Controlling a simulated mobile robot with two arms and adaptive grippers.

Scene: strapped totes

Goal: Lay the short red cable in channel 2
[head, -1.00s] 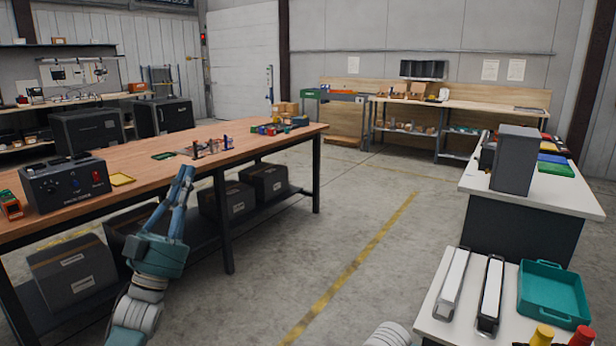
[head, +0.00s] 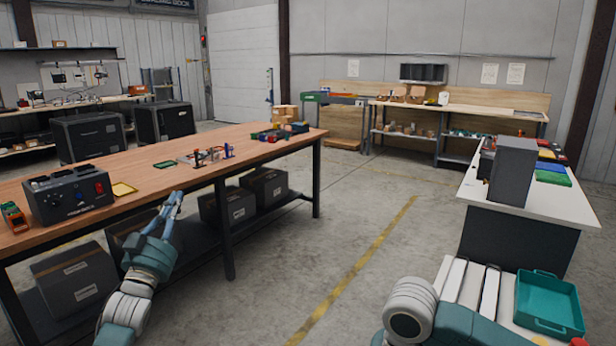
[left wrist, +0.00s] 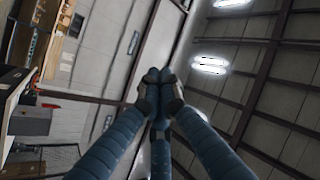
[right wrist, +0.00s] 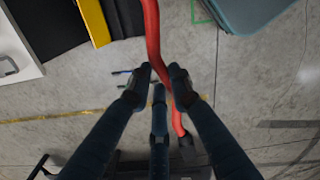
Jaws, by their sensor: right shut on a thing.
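A red cable (right wrist: 152,35) runs from the top edge of the right wrist view down between the fingers of my right gripper (right wrist: 160,78), which is shut on it. Its lower end (right wrist: 179,125) hangs below the fingers over the floor. Two long channels with pale insides, one on the left (head: 453,281) and one on the right (head: 490,290), lie on the near white table; I cannot tell which is channel 2. My right arm partly covers them in the head view, where the right gripper is out of sight. My left gripper (head: 177,199) is shut and empty beside the wooden bench; its fingertips meet (left wrist: 160,78).
A teal tray (head: 548,300) stands right of the channels. A white table (head: 545,207) with a grey box (head: 511,170) is behind. The wooden bench (head: 110,180) on the left holds a control box (head: 70,195) and small parts. The floor between is clear.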

